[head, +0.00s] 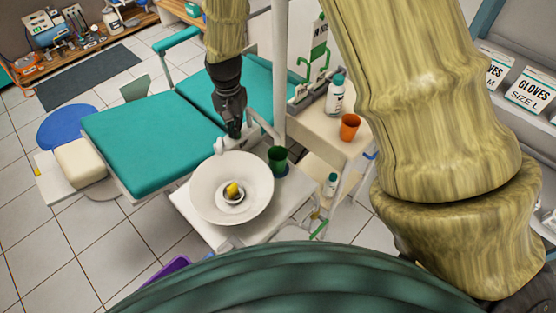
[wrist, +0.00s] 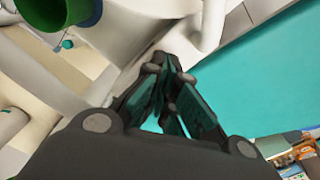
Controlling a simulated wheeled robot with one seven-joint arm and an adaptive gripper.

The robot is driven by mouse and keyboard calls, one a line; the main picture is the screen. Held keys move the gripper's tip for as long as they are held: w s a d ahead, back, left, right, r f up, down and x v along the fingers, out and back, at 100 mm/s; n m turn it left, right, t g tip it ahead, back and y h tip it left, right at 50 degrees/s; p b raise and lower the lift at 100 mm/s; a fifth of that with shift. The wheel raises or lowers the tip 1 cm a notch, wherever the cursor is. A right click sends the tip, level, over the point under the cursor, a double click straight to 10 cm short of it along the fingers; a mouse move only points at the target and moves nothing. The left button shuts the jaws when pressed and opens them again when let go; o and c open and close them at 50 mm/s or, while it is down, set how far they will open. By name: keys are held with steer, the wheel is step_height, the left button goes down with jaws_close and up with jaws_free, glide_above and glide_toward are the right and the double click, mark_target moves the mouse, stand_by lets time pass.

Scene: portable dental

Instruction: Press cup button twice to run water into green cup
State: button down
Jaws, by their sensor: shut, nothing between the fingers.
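My gripper (head: 235,132) is shut and empty, pointing down just behind the white spittoon bowl (head: 207,190). In the wrist view its fingertips (wrist: 160,62) meet beside white fittings, including a white pipe (wrist: 207,20). The green cup (head: 278,158) stands upright to the right of the bowl, on the white unit, close to the gripper. I cannot make out the cup button in either view; whether the fingertips touch anything is unclear. No water shows.
A white post (head: 279,70) rises behind the cup. The teal dental chair (head: 140,140) lies left of the gripper. An orange cup (head: 349,127) and a white bottle (head: 335,95) stand on a cart at the right. A yellow object (head: 233,189) sits in the bowl.

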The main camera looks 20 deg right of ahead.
steer(key=shift+r+p, duration=1.2)
steer(key=shift+r, duration=0.2)
steer(key=shift+f, duration=0.35)
steer(key=shift+f, duration=0.3)
steer(key=shift+f+b, duration=0.4)
steer(key=shift+f, duration=0.4)
steer(key=shift+r, duration=0.15)
steer(key=shift+r+p, duration=1.15)
steer(key=shift+r, duration=0.15)
